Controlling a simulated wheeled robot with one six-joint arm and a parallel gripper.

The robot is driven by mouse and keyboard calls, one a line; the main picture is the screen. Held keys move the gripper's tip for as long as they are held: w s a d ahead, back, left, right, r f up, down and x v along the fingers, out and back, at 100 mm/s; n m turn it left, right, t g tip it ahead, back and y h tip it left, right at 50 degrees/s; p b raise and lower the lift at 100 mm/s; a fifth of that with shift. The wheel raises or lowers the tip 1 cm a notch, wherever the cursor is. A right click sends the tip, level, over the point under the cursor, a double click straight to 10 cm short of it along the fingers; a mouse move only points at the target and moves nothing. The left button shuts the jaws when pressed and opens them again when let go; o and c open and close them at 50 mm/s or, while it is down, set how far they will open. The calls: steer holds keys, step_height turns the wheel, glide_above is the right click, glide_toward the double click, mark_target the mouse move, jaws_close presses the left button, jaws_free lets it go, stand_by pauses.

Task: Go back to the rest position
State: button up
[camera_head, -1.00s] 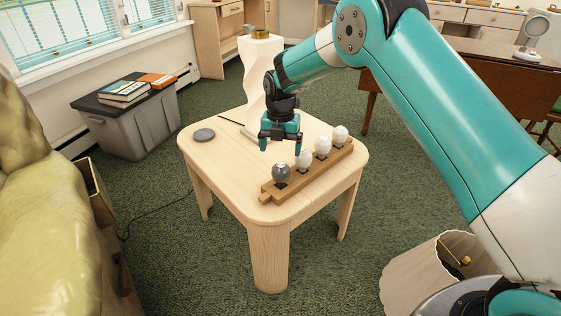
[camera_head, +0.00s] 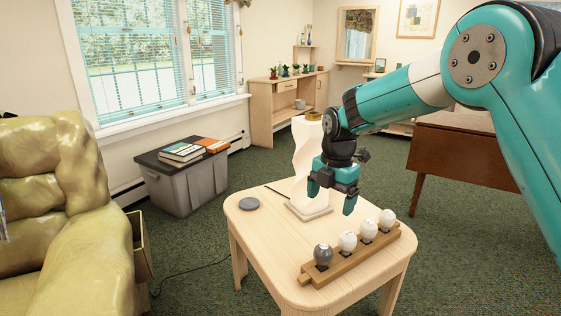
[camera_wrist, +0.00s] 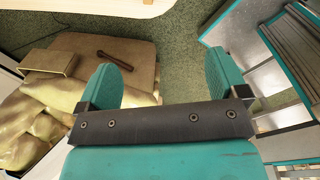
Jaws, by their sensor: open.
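My gripper (camera_head: 332,196) is open and empty, held above the light wooden table (camera_head: 262,262), fingers pointing down. A wooden rack (camera_head: 352,259) on the table holds a dark grey ball (camera_head: 322,254) at its near left end and several white balls (camera_head: 368,229) in a row. The gripper is above and behind the rack, apart from it. In the wrist view the two teal fingers of the gripper (camera_wrist: 168,85) are spread with nothing between them.
A white wavy lamp base (camera_head: 305,165) stands on the table behind the gripper, with a grey disc (camera_head: 249,204) to its left. A yellow-green armchair (camera_head: 75,220) is at left. A grey storage bin (camera_head: 185,185) with books stands beyond. A brown table (camera_head: 465,150) is at right.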

steer(key=s+a+r+m+y, duration=0.1)
steer(key=s+r+m, duration=0.2)
steer(key=s+m, duration=0.55)
steer(key=s+r+m+y, duration=0.15)
steer(key=s+m, duration=0.25)
steer(key=s, duration=1)
steer(key=s+a+r+m+y, duration=0.1)
steer(key=s+r+m, duration=0.3)
steer(key=s+m, duration=0.55)
step_height(320, 180, up, 19)
steer(key=s+n+p, duration=0.2)
steer(key=p, duration=1.7)
steer(key=shift+d+f+n, duration=0.2)
steer(key=shift+n, duration=0.1)
